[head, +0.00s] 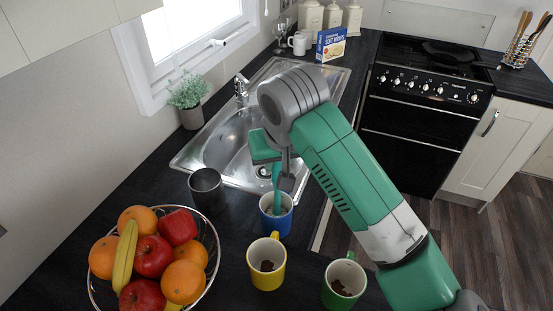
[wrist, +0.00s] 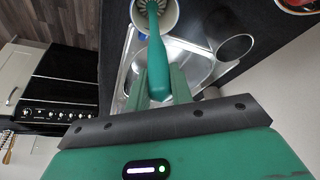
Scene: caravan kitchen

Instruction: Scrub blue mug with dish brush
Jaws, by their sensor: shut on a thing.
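The blue mug (head: 276,222) stands upright on the dark worktop in front of the sink in the head view. My gripper (head: 281,170) is above it and shut on the green dish brush (head: 276,190). The brush points down with its head in the mug's mouth. In the wrist view my gripper (wrist: 160,98) holds the brush handle (wrist: 157,65), and the bristle head (wrist: 151,8) lies within the pale inside of the mug (wrist: 170,17). Whether the bristles touch the mug's wall or bottom cannot be told.
A dark grey cup (head: 207,191) stands left of the blue mug. A yellow mug (head: 266,262) and a green mug (head: 344,282), both with dark residue inside, stand in front. A wire fruit bowl (head: 213,254) is at left. The steel sink (head: 226,150) lies behind.

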